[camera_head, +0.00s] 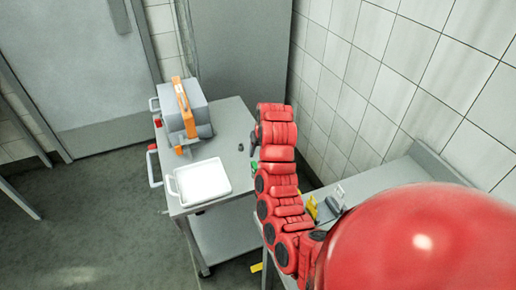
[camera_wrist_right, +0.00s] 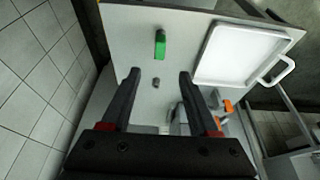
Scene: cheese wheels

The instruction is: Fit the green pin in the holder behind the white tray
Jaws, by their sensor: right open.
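The green pin (camera_wrist_right: 160,44) stands out on the grey tabletop in the right wrist view, beyond my fingertips. In the head view only a bit of its green (camera_head: 253,167) shows beside my red right arm. A small dark-grey piece, which looks like the holder (camera_head: 241,147), is on the table behind the white tray (camera_head: 203,181). It shows in the wrist view (camera_wrist_right: 156,83) between the pin and my palm. My right gripper (camera_wrist_right: 160,74) is open and empty, its fingers apart on either side of the grey piece's line of sight. My left gripper is not in view.
A grey machine with an orange handle (camera_head: 181,100) stands at the table's back left. A tiled wall (camera_head: 360,70) is to the right. A side bench (camera_head: 375,180) carries small yellow (camera_head: 312,207) and grey items. The tabletop around the grey piece is clear.

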